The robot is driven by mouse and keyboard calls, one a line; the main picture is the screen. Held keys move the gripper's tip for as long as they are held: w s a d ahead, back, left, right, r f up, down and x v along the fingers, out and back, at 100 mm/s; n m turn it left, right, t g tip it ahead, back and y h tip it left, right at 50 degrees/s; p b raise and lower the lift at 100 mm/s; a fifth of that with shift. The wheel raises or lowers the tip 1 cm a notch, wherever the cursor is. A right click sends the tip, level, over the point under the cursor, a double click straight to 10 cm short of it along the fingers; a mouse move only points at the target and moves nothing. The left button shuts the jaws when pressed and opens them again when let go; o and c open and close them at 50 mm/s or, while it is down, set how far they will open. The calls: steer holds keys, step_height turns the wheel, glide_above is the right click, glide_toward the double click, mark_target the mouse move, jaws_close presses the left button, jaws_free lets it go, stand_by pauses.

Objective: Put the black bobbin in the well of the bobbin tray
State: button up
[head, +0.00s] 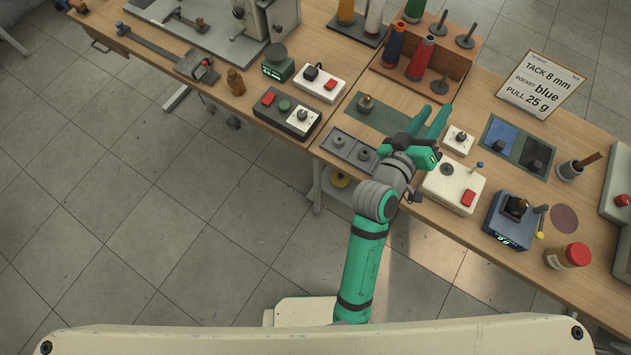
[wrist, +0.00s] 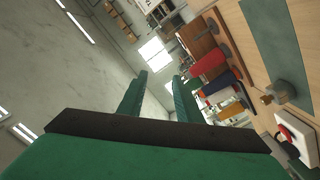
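A grey tray (head: 347,158) with two round dark grey parts in its compartments, which looks like the bobbin tray, lies at the front edge of the bench, left of my arm. I cannot tell which thing is the black bobbin; a small dark grey piece with a brass tip (head: 366,103) stands on the green mat (head: 390,117) behind the tray. It also shows at the right of the wrist view (wrist: 286,92). My gripper (head: 437,118) is over the bench to the right of that mat. Its two green fingers (wrist: 152,98) are apart with nothing between them.
A red-brown thread rack (head: 425,60) with cones stands behind my gripper. A white switch box (head: 458,140) and a cream box with a red button (head: 452,187) are close on its right and front. Open floor lies in front of the bench.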

steer(key=s+a+f+n+t+y, duration=0.1)
steer(key=s+a+f+n+y, duration=0.1)
steer(key=s+a+f+y, duration=0.35)
steer(key=s+a+f+n+t+y, duration=0.1)
steer(key=s+a+f+y, duration=0.1)
steer(key=s+a+f, duration=0.55)
steer(key=s+a+r+m+y, duration=0.2)
steer(key=s+a+m+y, duration=0.1)
steer(key=s+a, duration=1.2)
steer(key=shift+s+m+g, duration=0.3)
steer(key=shift+s+m, duration=0.05)
steer(key=shift+m, duration=0.35)
